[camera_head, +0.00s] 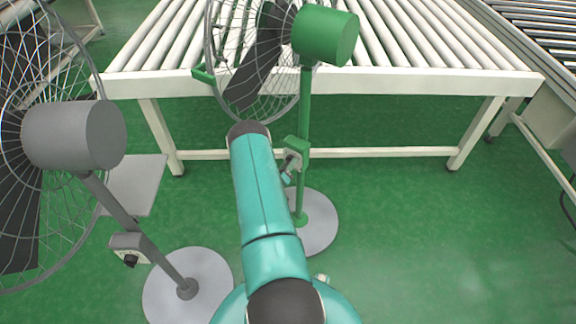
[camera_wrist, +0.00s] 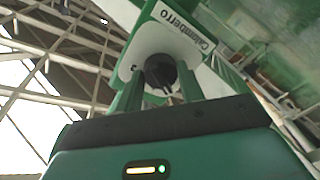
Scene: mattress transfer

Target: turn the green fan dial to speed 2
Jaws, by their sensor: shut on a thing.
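The green fan (camera_head: 325,36) stands in front of the roller conveyor, with a green motor housing, a wire cage and a thin green post. Its green control box (camera_head: 303,151) is partly hidden by my arm in the head view. In the wrist view the box's white faceplate (camera_wrist: 184,29) carries lettering, and the black round dial (camera_wrist: 160,70) sits below it. My gripper (camera_wrist: 161,86) has one finger on each side of the dial and is shut on it. The speed marks and the dial's setting cannot be read.
A grey fan (camera_head: 75,136) with its own control box (camera_head: 130,250) stands at the left on a round base. The white roller conveyor (camera_head: 440,82) spans the back. The green floor (camera_head: 430,230) at the right is clear.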

